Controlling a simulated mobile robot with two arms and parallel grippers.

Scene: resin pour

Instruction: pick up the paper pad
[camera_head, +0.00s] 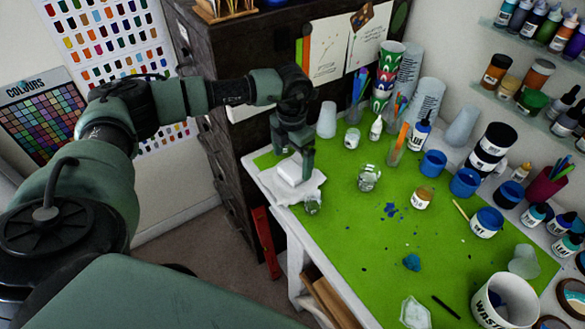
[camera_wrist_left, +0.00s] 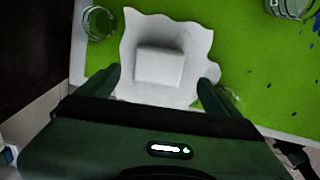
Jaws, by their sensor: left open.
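The paper pad shows as a thick white block (camera_head: 291,170) at the left corner of the green-topped table. A thin, wavy-edged white sheet (camera_head: 310,187) lies under it. In the left wrist view the block (camera_wrist_left: 160,66) is centred on the sheet (camera_wrist_left: 146,27). My left gripper (camera_head: 293,152) is open over the block, pointing down. In the left wrist view its fingers (camera_wrist_left: 160,78) stand on either side of the block, with gaps between. I cannot tell the exact height of the fingertips. My right gripper is not in view.
A small clear cup (camera_head: 312,205) stands beside the sheet. A glass jar (camera_head: 369,178) and a white cylinder (camera_head: 327,119) stand nearby. A dark drawer cabinet (camera_head: 225,60) rises close behind my left arm. The green mat (camera_head: 345,235) is mostly bare in front.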

